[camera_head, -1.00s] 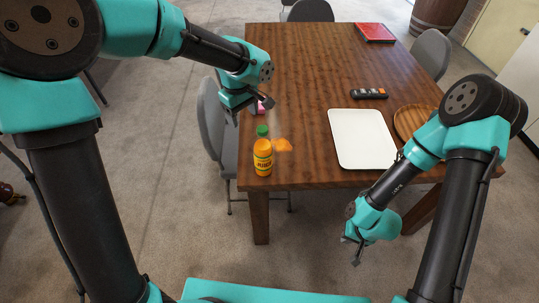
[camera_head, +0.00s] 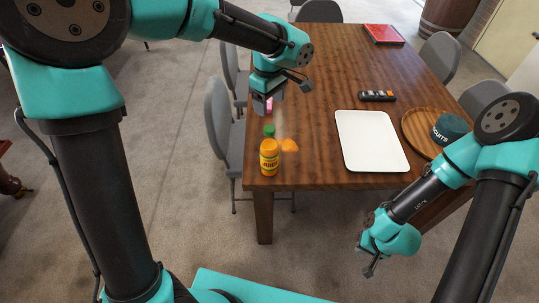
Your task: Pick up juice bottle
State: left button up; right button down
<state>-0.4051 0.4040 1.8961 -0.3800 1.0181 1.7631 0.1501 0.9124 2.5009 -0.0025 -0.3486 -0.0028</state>
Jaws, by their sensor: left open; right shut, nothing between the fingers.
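The orange juice bottle (camera_head: 269,158) with a green cap stands upright at the near left corner of the wooden table. My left gripper (camera_head: 285,97) is open above the table's left side, farther back than the bottle and not touching it. A small pink thing (camera_head: 269,104) shows just beneath it, partly hidden. My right gripper (camera_head: 369,268) is shut and empty, low in front of the table's near edge and well to the right of the bottle.
An orange patch or object (camera_head: 289,145) lies beside the bottle. Grey chairs stand around.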

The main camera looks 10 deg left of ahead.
aim_at(269, 128)
pick_arm(q)
notch_tip(269, 128, down, 8)
jog(key=shift+f, duration=0.1)
dwell(0.4)
jog(key=shift+w+f, duration=0.2)
jog(key=shift+f, duration=2.3)
jog(key=shift+c, duration=0.4)
grip_shut()
